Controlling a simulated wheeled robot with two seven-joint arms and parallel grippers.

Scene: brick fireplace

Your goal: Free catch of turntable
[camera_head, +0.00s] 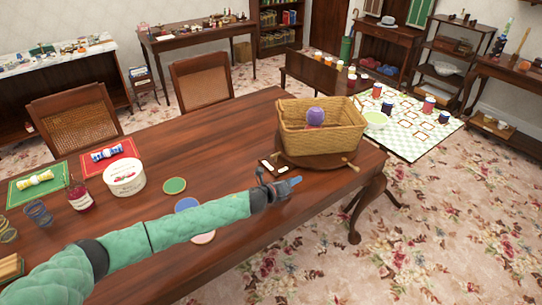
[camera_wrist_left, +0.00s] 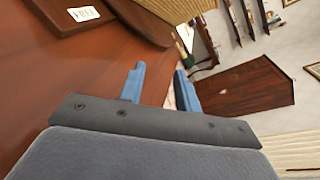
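The turntable (camera_head: 312,163) is a dark wooden disc near the right end of the long table, largely hidden under a wicker basket (camera_head: 320,138). A small plate with pale labels (camera_head: 267,165) sits at its left edge, and a peg-like wooden handle (camera_head: 350,164) sticks out at its right. In the left wrist view a pale label (camera_wrist_left: 83,14) lies on dark wood at the top left; its lettering is small and seems to read "FREE". My left gripper (camera_head: 290,185) is in front of the turntable, its blue fingers (camera_wrist_left: 159,85) apart with nothing between them. My right gripper is not in view.
The basket holds a purple ball (camera_head: 316,115). A white tub (camera_head: 124,178), a red jar (camera_head: 79,195) and coasters (camera_head: 174,186) stand to the left on the table. The table's front edge is close to my left gripper. A checkered board (camera_head: 405,140) with jars stands behind right.

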